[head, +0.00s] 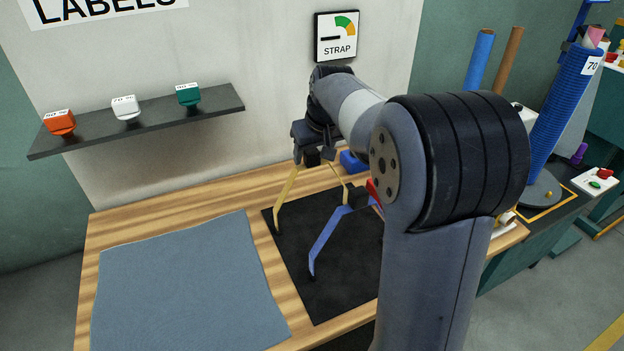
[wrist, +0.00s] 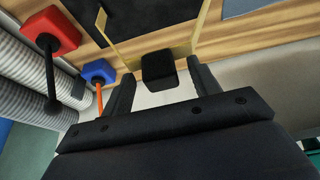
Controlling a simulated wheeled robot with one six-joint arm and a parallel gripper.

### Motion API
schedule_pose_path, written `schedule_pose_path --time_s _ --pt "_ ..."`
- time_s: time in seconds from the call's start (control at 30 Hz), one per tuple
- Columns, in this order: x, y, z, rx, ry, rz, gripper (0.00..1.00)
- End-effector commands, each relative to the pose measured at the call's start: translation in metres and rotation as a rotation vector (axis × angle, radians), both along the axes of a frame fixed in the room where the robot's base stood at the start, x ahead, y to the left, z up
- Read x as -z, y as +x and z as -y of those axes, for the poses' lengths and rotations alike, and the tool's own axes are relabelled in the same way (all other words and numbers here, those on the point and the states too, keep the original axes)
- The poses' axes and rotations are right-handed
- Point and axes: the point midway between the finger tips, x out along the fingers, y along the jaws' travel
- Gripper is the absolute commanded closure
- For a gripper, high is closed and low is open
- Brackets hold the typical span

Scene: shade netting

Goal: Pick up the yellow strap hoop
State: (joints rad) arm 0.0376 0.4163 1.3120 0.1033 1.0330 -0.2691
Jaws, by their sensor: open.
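The yellow strap hoop (head: 286,187) shows in the head view at the back edge of the black mat, its thin yellow leg sloping down to the mat. In the wrist view, its yellow straps (wrist: 201,24) spread from near a black block (wrist: 158,70). My gripper (wrist: 162,78) is open, with one finger on each side of this block; I cannot tell whether they touch it. In the head view my gripper (head: 313,152) is over the hoop's top, partly hidden by my arm.
A blue strap (head: 326,241) with a dark tip stands on the black mat (head: 340,285), close to my arm. A blue block (head: 352,162) lies behind. In the wrist view, a red block (wrist: 52,32) and a blue block (wrist: 98,72) are at left. The grey-blue cloth (head: 185,285) area is clear.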

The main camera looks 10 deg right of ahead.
Motion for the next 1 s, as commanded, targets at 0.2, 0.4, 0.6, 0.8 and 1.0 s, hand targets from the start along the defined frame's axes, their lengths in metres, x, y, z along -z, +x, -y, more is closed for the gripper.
schedule_pose_path --time_s 0.2,0.4,0.6,0.8,1.0 --pt "0.0016 0.0008 -0.0003 0.000 0.000 0.001 0.42" --pt "0.0015 0.0008 -0.0003 0.000 0.000 0.001 0.56" --pt "0.0014 0.0008 -0.0003 0.000 0.000 0.001 0.72" --pt "0.0014 0.0008 -0.0002 0.000 0.000 0.000 0.88" --pt "0.0012 0.0008 -0.0002 0.000 0.000 0.001 1.00"
